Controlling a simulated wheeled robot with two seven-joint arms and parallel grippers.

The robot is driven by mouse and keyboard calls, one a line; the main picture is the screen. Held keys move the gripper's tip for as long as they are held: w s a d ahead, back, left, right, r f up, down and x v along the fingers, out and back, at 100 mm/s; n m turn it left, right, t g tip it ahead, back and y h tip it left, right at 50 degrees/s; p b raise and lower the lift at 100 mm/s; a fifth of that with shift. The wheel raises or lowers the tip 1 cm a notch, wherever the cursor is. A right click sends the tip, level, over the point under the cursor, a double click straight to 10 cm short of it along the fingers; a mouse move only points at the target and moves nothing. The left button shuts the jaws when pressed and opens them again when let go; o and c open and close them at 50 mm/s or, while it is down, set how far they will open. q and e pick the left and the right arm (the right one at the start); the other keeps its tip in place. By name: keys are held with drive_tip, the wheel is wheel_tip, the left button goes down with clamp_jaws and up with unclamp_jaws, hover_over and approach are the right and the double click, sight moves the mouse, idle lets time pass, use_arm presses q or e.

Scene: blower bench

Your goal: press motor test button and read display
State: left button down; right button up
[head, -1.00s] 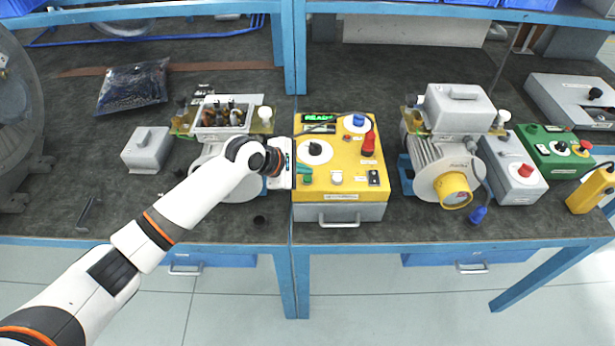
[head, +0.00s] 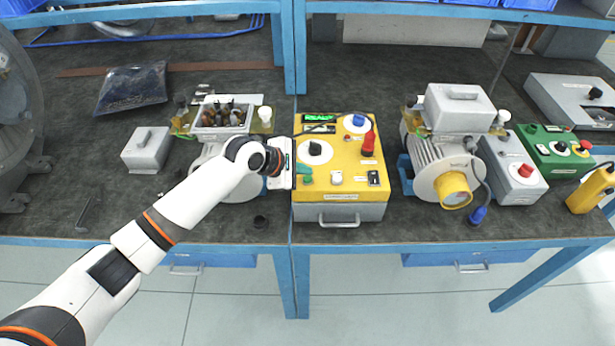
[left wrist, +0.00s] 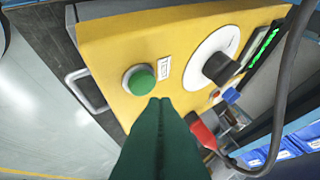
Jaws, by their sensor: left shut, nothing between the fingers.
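The yellow test box (head: 345,190) stands on the bench in the middle of the head view. Its round green button (head: 307,180) is near the left front of the top; in the left wrist view the button (left wrist: 138,79) is in plain sight. The display (head: 319,118) at the back left shows lit green characters, too small to read surely; it also shows edge-on in the left wrist view (left wrist: 263,46). My left gripper (left wrist: 160,100) has dark green fingers, shut and empty. Their tips appear just beside the button; I cannot tell whether they touch. My right gripper is out of view.
A black knob (head: 315,149), a red plug (head: 368,144) and a dark cable rise from the box top. A motor blower (head: 438,165) stands to the right, another unit (head: 225,120) behind my left wrist. The bench front left is mostly clear.

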use_arm(q)
drive_tip(key=shift+f, duration=0.15)
drive_tip(key=shift+f+p, duration=0.15)
drive_tip(key=shift+p, duration=0.15)
drive_tip(key=shift+f, duration=0.1)
drive_tip(key=shift+f, duration=0.45)
idle(0.9)
drive_tip(key=shift+r, duration=0.1)
drive_tip(key=shift+r+p, duration=0.75)
drive_tip(key=shift+p, duration=0.55)
wheel_tip(320, 180, up, 5)
drive_tip(key=p, duration=0.6)
